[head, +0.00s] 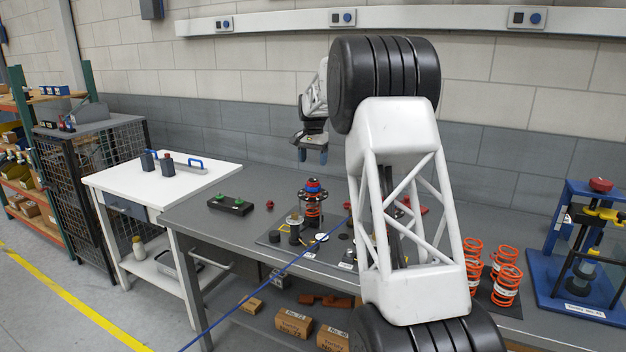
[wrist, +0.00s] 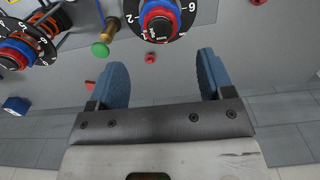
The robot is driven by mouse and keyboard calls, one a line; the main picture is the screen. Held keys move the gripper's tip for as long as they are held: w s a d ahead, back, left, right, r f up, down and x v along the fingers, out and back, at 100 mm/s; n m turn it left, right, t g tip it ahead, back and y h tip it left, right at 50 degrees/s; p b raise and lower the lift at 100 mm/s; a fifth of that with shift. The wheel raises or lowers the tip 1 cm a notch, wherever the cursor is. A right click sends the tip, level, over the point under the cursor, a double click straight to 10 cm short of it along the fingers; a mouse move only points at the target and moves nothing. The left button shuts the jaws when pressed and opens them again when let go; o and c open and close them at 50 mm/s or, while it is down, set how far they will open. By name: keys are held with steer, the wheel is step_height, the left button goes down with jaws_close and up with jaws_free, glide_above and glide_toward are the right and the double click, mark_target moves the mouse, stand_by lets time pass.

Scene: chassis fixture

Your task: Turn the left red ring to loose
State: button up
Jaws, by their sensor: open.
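In the head view a spring assembly (head: 312,212) stands upright on the bench, with red and blue rings (head: 313,186) at its top above an orange coil. My gripper (head: 313,158) hangs behind and above it, open and empty, apart from the rings. In the wrist view two ring stacks show: one at top centre (wrist: 159,18), beyond my open fingers (wrist: 161,60), and one at the left edge (wrist: 20,50). Each has red and blue rings by a black dial with white numbers. The top centre stack is cut off by the frame. My arm hides part of the bench.
A green knob (wrist: 100,49) sits between the two stacks in the wrist view. Orange springs (head: 506,286) and a blue press stand (head: 585,265) are at the right. A black box with green buttons (head: 230,204) lies at the left; bench around it is mostly free.

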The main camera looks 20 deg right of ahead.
mark_target(313, 179)
stand_by(0.3)
steer(key=shift+f, duration=3.9)
steer(key=shift+c, duration=0.4)
steer(key=c, duration=0.8)
steer(key=shift+c, duration=0.2)
